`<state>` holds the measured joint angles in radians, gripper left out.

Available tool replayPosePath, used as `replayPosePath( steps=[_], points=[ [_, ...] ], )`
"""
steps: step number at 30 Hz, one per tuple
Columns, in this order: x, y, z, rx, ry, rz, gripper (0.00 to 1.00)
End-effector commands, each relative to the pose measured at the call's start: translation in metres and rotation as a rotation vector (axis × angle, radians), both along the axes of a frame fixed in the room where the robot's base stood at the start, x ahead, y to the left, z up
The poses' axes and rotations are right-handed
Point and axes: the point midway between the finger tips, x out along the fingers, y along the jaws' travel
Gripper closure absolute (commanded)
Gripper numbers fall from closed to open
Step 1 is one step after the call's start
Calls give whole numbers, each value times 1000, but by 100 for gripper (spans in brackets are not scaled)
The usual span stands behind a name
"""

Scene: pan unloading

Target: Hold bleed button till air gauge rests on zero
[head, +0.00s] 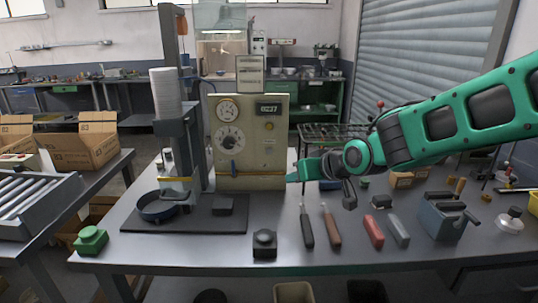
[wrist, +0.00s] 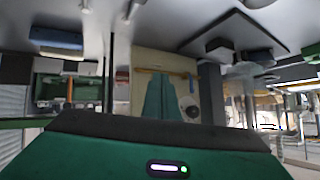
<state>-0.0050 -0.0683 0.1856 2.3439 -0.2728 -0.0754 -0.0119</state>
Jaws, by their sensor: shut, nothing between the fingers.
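The cream control box (head: 250,155) stands upright at the back of the bench. It has a small round white gauge (head: 228,110) at upper left and a larger round dial (head: 229,138) below it; their needles are too small to read. I cannot tell which control is the bleed button; a small amber button (head: 268,126) sits under the digital display (head: 268,108). My gripper (head: 292,177) is shut and empty, at the box's lower right. In the wrist view my closed green fingers (wrist: 161,98) point at the cream box (wrist: 150,62), overlapping its face.
A black push-button box (head: 265,243) and a green button box (head: 90,240) stand at the bench front. A press column with a blue pan (head: 158,207) stands left.

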Motion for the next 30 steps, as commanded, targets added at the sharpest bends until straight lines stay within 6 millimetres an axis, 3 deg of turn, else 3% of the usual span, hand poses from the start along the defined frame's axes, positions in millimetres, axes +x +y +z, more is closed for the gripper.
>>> replayPosePath(
  steps=[3, 9, 23, 30],
  points=[
    [6, 31, 9, 47, -44, 47, 100],
    [9, 55, 17, 89, -81, 81, 100],
    [12, 57, 18, 91, -85, 84, 100],
    [34, 56, 17, 93, -84, 82, 100]
  ],
)
